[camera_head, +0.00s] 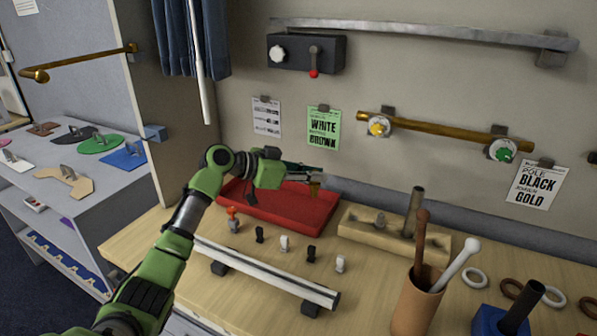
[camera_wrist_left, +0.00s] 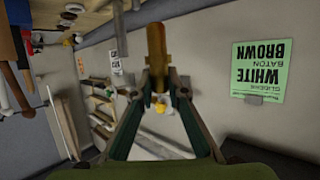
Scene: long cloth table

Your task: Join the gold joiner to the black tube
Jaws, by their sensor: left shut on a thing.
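My left gripper (camera_head: 312,175) is above the right part of the red tray, shut on the gold joiner (camera_head: 315,190). In the left wrist view the gold joiner (camera_wrist_left: 156,48) stands out between the two fingertips (camera_wrist_left: 160,82). The black tube (camera_head: 524,300) stands slightly tilted in a blue block (camera_head: 488,322) at the lower right of the head view, well apart from the joiner. Its lower end is hidden in the block. My right gripper is in neither view.
The red tray (camera_head: 262,212) lies under my left gripper. A wooden block (camera_head: 360,235) with a grey post, a tan cup (camera_head: 412,310) with sticks and several rings (camera_head: 474,278) stand between it and the black tube. A white bar (camera_head: 270,276) and small clips lie in front.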

